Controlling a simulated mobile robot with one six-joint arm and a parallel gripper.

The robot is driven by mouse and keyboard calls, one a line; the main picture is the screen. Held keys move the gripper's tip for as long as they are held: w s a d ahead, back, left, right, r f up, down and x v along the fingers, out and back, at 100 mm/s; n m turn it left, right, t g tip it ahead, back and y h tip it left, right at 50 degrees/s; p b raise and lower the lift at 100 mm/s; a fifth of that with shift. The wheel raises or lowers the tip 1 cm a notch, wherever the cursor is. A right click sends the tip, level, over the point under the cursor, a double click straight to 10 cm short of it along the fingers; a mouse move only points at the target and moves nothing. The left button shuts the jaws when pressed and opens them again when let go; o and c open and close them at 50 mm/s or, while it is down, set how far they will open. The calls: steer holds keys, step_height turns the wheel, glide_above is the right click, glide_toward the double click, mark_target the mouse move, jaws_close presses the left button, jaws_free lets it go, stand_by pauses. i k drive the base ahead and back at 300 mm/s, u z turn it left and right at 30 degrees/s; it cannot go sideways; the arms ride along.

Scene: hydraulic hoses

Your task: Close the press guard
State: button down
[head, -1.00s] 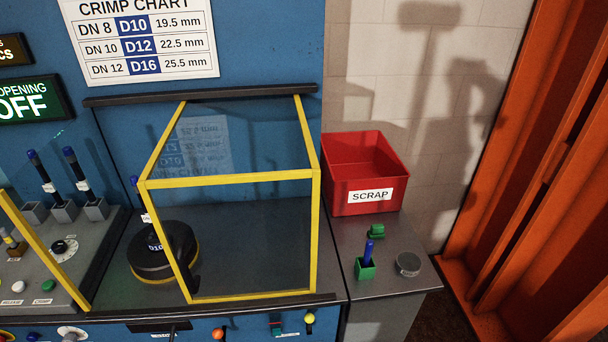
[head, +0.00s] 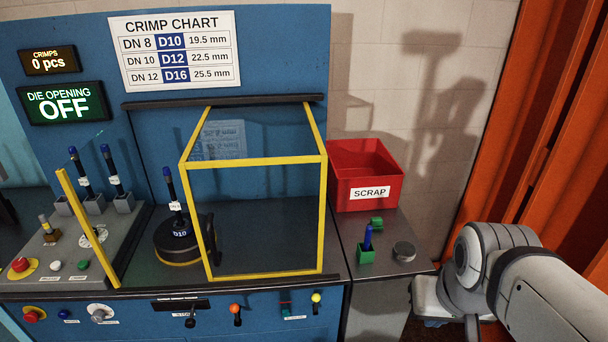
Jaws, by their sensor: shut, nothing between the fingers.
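The press guard (head: 255,160) is a clear box with a yellow frame, standing on the grey press bed under a dark rail (head: 225,103). Its front left upright carries a dark handle (head: 216,243). The round black die marked D10 (head: 180,238) stands at the guard's left, mostly outside the front panel, with a blue-topped dark rod upright at it. A separate slanted yellow bar (head: 88,228) stands further left, with a gap between it and the guard. My arm shows at the lower right, apart from the guard; my gripper is not in view.
A red SCRAP bin (head: 366,175) stands on the side counter right of the press, with a green holder (head: 366,255) and a round grey piece (head: 404,252) in front. A control panel (head: 62,250) with buttons lies left. Orange metalwork (head: 535,130) bounds the right.

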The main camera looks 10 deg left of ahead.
mark_target(315, 165)
steer(key=z, duration=0.05)
steer(key=i, duration=1)
steer(key=u, duration=0.05)
